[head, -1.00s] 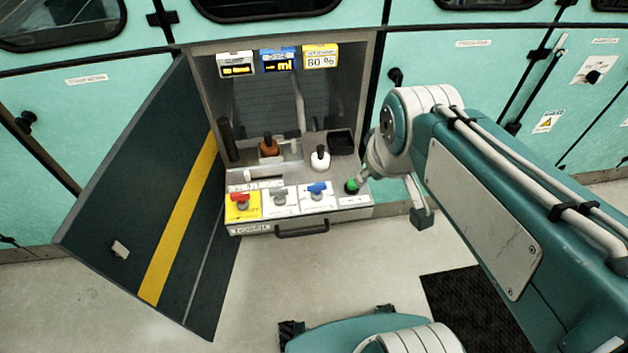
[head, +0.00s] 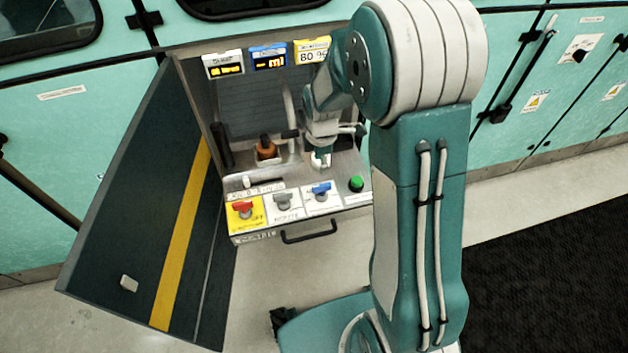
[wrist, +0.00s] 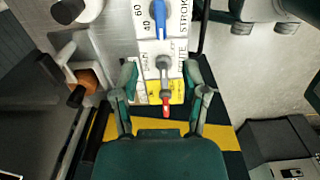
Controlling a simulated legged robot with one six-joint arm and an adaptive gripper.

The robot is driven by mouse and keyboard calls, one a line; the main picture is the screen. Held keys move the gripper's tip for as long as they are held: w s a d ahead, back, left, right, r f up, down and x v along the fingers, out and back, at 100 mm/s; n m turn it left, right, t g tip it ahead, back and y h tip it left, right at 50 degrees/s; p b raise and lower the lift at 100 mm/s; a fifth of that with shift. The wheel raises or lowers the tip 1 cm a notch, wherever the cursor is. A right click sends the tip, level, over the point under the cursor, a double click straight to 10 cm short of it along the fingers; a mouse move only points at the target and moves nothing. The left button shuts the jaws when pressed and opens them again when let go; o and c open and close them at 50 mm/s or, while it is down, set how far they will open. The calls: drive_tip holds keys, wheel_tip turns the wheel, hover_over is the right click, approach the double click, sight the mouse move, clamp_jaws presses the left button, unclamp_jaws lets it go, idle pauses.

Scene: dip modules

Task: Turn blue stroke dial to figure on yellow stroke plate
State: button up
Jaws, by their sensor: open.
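The blue stroke dial (head: 321,189) sits on a white plate at the right of the dial row. In the wrist view the dial (wrist: 160,18) is at the top, its handle lengthwise in the picture, with 40 and 60 marked beside it. The yellow stroke plate (head: 312,51) at the cabinet's top reads 80 %, partly beside my arm. My gripper (head: 320,160) is open and empty above the panel, just behind the blue dial in the head view. In the wrist view my open fingers (wrist: 160,70) spread either side of the grey dial, apart from the blue one.
A grey dial (head: 283,202) and a red dial (head: 243,208) lie left of the blue one; a green button (head: 356,184) is right of it. The open cabinet door (head: 150,215) flanks the left. A drawer handle (head: 309,232) juts out below.

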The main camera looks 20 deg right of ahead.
sight(322, 185)
drive_tip(key=shift+d+f, duration=0.2)
drive_tip(key=shift+f, duration=0.45)
wheel_tip(322, 185, down, 10)
drive_tip(key=shift+r, duration=0.1)
drive_tip(key=shift+d, duration=0.1)
clamp_jaws()
